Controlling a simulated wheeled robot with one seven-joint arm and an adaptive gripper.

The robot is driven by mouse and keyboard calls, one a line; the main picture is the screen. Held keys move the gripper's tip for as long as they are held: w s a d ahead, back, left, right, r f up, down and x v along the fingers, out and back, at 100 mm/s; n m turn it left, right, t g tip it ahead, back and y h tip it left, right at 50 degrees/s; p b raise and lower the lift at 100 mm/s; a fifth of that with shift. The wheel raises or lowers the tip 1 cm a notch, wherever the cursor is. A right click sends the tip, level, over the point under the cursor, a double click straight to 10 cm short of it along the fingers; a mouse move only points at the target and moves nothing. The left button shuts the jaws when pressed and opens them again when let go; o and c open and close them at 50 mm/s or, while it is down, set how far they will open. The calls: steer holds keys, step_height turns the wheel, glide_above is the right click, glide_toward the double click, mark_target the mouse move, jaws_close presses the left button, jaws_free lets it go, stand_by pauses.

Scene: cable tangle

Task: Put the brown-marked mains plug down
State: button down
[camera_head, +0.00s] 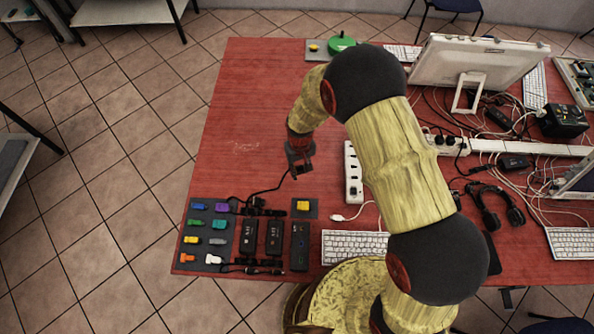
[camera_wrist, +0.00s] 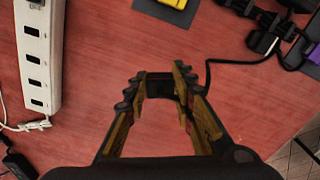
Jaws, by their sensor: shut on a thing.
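My gripper (camera_head: 301,166) is over the red table (camera_head: 255,130), left of the white power strip. In the wrist view its fingers (camera_wrist: 160,92) are closed on a small black plug (camera_wrist: 158,87). I see no brown mark on the plug from here. A black cord runs from the gripper toward the group of black plugs and adapters (camera_head: 262,211). In the wrist view the cord curves to the upper right. How far the plug is above the table I cannot tell.
The white power strip (camera_head: 353,188) also shows in the wrist view (camera_wrist: 38,60). A grey mat (camera_head: 188,214) with several coloured pieces and black adapters (camera_head: 273,238) lie at the front left. A small mat holds a yellow piece (camera_head: 303,206). The table left of my gripper is clear.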

mark_target(298, 168)
steer(key=shift+w+a+f, duration=0.2)
steer(key=shift+w+f, duration=0.25)
steer(key=shift+f, duration=0.1)
steer(key=shift+w+a+f, duration=0.15)
steer(key=shift+w+f, duration=0.3)
steer(key=shift+f, duration=0.1)
steer(key=shift+w+a+f, duration=0.1)
steer(key=shift+w+f, duration=0.15)
steer(key=shift+f, duration=1.55)
steer(key=shift+b, duration=0.3)
steer(key=shift+f, duration=0.25)
steer(key=c, duration=1.5)
jaws_free()
steer(key=shift+r, duration=0.1)
steer(key=shift+r, duration=0.1)
step_height(298, 168, up, 12)
steer(key=p, duration=0.1)
